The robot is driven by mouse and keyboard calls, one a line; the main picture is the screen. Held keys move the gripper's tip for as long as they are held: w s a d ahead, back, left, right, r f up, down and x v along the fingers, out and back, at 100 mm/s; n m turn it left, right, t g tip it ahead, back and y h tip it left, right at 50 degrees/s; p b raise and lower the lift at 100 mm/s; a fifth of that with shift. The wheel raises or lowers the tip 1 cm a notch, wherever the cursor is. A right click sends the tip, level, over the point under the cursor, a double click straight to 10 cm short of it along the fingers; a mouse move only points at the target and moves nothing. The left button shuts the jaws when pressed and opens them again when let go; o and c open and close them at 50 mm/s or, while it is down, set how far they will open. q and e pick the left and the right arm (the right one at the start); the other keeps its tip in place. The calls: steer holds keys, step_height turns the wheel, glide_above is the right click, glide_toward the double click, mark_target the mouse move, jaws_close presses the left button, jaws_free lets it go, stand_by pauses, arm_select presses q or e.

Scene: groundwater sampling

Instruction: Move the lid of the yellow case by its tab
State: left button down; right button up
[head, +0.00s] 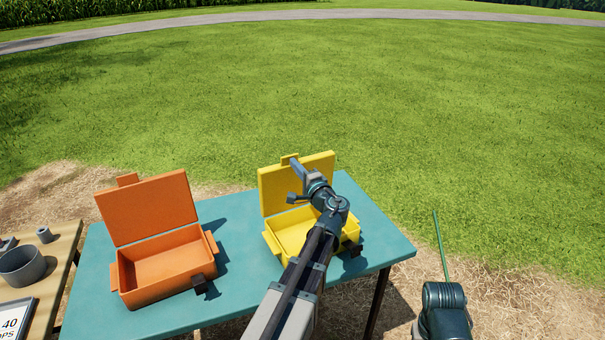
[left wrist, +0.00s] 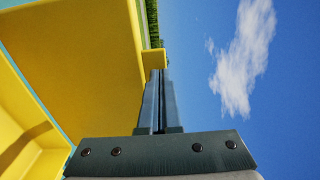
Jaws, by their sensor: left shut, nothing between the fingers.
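The yellow case (head: 283,241) stands on the teal table with its lid (head: 318,168) raised, close to upright. The lid's tab (head: 289,159) sticks up from its top edge. In the left wrist view the lid (left wrist: 85,50) fills the upper left and the tab (left wrist: 153,59) juts from its edge. My left gripper (head: 294,162) is shut and empty, with its fingertips at the tab. In the left wrist view its fingers (left wrist: 160,78) end close by the tab; I cannot tell whether they touch it. My arm covers part of the case. My right gripper is not in view.
An open orange case (head: 137,281) stands left of the yellow one on the teal table (head: 233,220). A wooden table (head: 58,255) at the far left holds a grey pot (head: 22,268) and a white sign (head: 15,318). Open grass lies beyond.

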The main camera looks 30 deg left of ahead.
mark_target(290, 157)
arm_select(q)
steer(key=shift+w+a, duration=0.3)
steer(key=shift+a, duration=0.15)
steer(key=a+p, duration=0.1)
steer(key=w+r+p, duration=0.1)
steer(key=shift+w+a+h+p, duration=0.1)
steer(key=shift+a+h+p, duration=0.2)
steer(key=shift+a+p, duration=0.05)
steer(key=shift+w+a+f+g, duration=0.15)
steer(key=shift+w+a, duration=0.2)
steer(key=shift+a, duration=0.15)
steer(key=shift+w+a+f+g, duration=0.15)
steer(key=shift+w+a, duration=0.15)
steer(key=shift+a, duration=0.15)
steer(key=shift+w+a, duration=0.2)
steer(key=shift+a, duration=0.05)
steer(key=shift+s+d, duration=0.1)
steer(key=shift+s, duration=0.05)
